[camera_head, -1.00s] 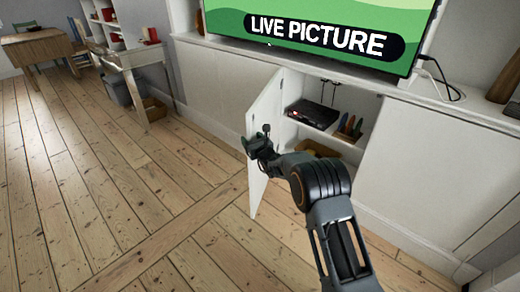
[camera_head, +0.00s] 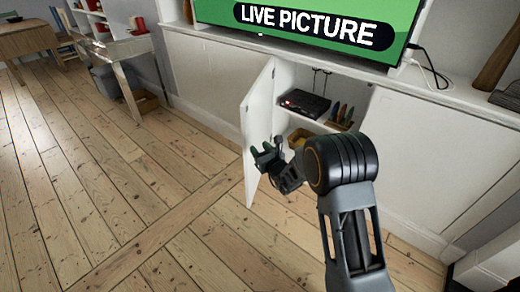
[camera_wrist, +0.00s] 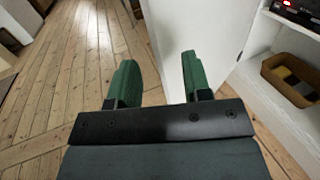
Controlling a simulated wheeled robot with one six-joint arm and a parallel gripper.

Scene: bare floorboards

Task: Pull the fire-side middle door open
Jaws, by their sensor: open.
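The white cabinet door (camera_head: 258,125) below the television stands swung well out from the cabinet front, its inner face turned toward the open compartment. It also shows in the wrist view (camera_wrist: 215,40), just beyond the fingers. My gripper (camera_head: 265,152) is open, with green fingertips, close to the door's lower half on its inner side in the head view. In the wrist view my gripper (camera_wrist: 160,75) has the door's edge ahead and nothing between its fingers. I cannot tell whether a finger touches the door. No handle is visible on it.
The open compartment holds a black box (camera_head: 304,103) on its shelf and a brown tray (camera_wrist: 290,82) lower down. Closed white panels (camera_head: 440,150) flank it. A television (camera_head: 310,25) stands on top. A desk (camera_head: 125,50) is at the far left. The floorboards (camera_head: 130,200) in front are clear.

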